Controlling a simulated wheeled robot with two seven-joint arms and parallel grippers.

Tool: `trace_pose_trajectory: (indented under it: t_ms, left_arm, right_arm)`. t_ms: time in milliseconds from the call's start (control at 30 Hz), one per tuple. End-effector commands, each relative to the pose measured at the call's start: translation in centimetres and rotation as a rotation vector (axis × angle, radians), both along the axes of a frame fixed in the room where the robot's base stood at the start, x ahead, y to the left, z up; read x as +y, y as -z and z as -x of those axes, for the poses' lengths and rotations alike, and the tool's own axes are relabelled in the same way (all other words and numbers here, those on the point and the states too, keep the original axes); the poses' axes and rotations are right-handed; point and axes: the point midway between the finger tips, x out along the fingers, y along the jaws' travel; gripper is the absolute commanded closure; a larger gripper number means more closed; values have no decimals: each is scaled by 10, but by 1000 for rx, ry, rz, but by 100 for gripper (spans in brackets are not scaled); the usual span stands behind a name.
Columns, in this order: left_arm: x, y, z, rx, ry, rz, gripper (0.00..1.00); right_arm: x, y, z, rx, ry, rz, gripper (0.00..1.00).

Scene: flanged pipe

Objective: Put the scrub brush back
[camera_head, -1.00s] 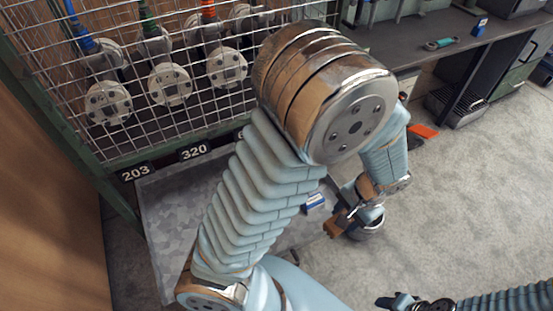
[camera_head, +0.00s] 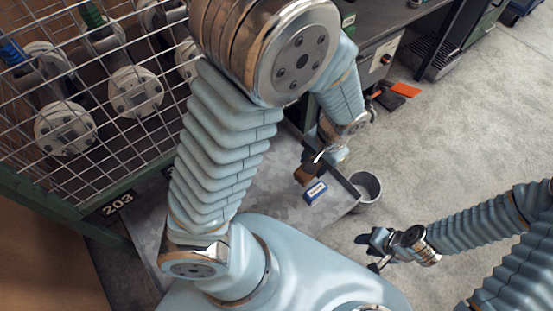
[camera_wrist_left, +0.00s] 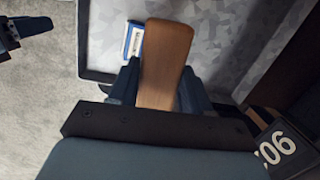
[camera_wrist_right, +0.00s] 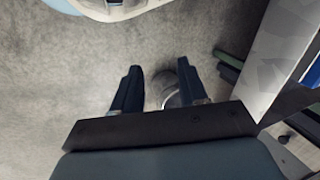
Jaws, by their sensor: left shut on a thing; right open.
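The scrub brush shows as a brown wooden piece (camera_head: 304,175) over the grey metal tray (camera_head: 284,228), close to a small blue and white box. My left gripper (camera_head: 316,160) is shut on it. In the left wrist view the wood (camera_wrist_left: 165,60) stands between the fingers of the left gripper (camera_wrist_left: 158,92); bristles cannot be seen. My right gripper (camera_head: 369,253) is open and empty over the floor, to the right of the tray; its spread fingers also show in the right wrist view (camera_wrist_right: 160,88).
The blue and white box (camera_head: 315,191) lies on the tray. A grey bucket (camera_head: 366,187) stands at the tray's right corner.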

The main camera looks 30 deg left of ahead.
Motion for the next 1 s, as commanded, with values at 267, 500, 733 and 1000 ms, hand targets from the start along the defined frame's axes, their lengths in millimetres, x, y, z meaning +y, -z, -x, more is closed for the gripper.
trace_pose_trajectory:
  t_ms: [267,500,733,1000]
  left_arm:
    - [68,32,-20,3,-11,-2,90]
    - [109,74,-33,3,-3,-2,90]
    - [121,89,-37,2,-1,-2,90]
    - [129,122,-40,1,-1,-3,90]
  right_arm:
    - [0,3,0,0,0,0,57]
    - [0,10,0,0,1,1,57]
    - [0,12,0,0,1,1,57]
    - [0,12,0,-1,2,1,57]
